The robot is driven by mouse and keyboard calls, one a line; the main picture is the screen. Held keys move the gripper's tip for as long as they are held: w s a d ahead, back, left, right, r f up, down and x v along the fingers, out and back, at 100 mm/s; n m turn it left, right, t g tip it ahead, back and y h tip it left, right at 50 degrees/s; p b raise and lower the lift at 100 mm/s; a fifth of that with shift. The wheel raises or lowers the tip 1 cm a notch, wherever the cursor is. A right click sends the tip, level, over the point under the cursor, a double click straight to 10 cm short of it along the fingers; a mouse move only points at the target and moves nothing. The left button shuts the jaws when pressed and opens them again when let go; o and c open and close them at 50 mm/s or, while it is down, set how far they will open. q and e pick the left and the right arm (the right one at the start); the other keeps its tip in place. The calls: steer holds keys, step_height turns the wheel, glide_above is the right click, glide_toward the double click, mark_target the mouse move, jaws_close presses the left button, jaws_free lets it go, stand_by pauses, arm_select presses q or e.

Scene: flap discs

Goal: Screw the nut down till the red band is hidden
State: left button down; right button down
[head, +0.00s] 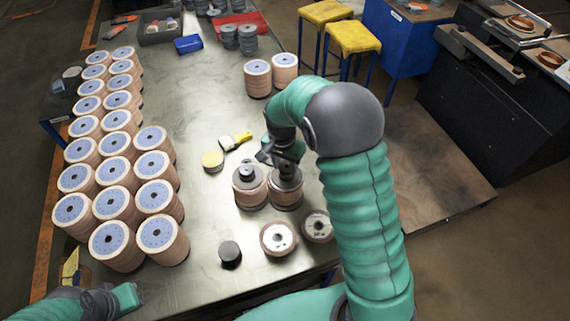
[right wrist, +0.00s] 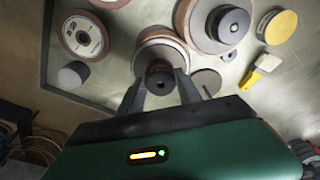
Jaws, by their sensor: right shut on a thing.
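My right gripper (head: 284,164) reaches down over the right one of two disc stacks standing side by side (head: 286,197). In the right wrist view its two fingers (right wrist: 161,84) sit on either side of a dark round nut (right wrist: 160,70) on top of that stack (right wrist: 160,42), shut on it. The fingers and wrist hide most of the nut in the head view. I cannot make out the red band in either view. The left stack (head: 250,197) has a dark nut (head: 246,171) on top. Part of my left arm shows at the bottom left; its fingers are not seen.
Two flap discs (head: 278,238) lie in front of the stacks, with a dark cylinder (head: 230,253) to their left. A yellow disc (head: 212,160) and a yellow-handled brush (head: 235,140) lie behind left. Several tall disc stacks (head: 115,200) fill the table's left side.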

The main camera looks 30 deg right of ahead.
steer(key=shift+f, duration=0.25)
stand_by(0.6)
steer(key=c, duration=0.7)
jaws_free()
steer(key=shift+c, duration=0.2)
steer(key=shift+r, duration=0.1)
